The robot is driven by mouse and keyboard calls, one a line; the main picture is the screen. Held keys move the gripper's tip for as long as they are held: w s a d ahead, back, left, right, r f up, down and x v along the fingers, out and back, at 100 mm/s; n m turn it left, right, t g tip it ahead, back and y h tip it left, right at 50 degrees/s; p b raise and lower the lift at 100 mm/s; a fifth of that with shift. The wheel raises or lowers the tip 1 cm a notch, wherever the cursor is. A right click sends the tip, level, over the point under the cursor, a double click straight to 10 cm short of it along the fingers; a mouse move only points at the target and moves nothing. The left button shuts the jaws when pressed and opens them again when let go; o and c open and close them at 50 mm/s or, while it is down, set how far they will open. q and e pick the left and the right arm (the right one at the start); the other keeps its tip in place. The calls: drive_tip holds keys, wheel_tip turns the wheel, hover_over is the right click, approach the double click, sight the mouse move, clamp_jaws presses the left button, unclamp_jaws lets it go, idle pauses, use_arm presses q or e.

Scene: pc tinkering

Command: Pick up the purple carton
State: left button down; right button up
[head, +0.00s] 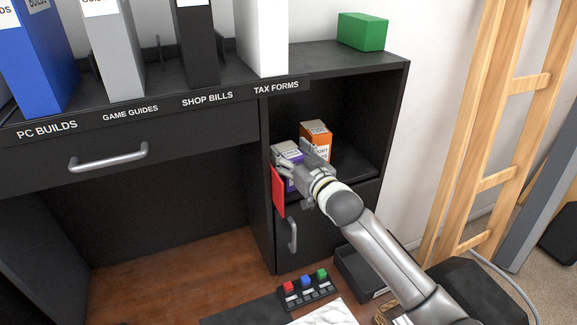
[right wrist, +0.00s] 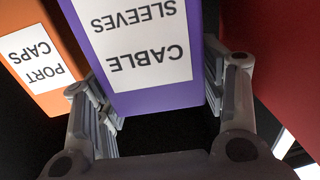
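The purple carton (head: 290,184) stands inside the open shelf of the desk, partly hidden by my right gripper (head: 289,171). In the right wrist view the purple carton (right wrist: 150,101) has a white label reading CABLE SLEEVES, upside down. The fingers of my right gripper (right wrist: 160,108) lie on either side of it, close to its edges. I cannot tell whether both fingers press on it. The carton appears upright on the shelf. My left gripper is not in view.
An orange carton (head: 316,135), labelled PORT CAPS in the right wrist view (right wrist: 45,75), stands close beside the purple one. A red panel (head: 278,190) stands at the shelf's left edge. A green box (head: 362,32) sits on top. A wooden ladder (head: 490,130) leans at the right.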

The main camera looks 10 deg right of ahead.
drive_tip(key=c, duration=0.7)
drive_tip(key=shift+r, duration=0.15)
drive_tip(key=shift+r, duration=0.4)
wheel_tip(320, 180, up, 8)
drive_tip(key=shift+f+b, duration=0.2)
drive_tip(key=shift+b, duration=0.8)
drive_tip(key=shift+r, duration=0.65)
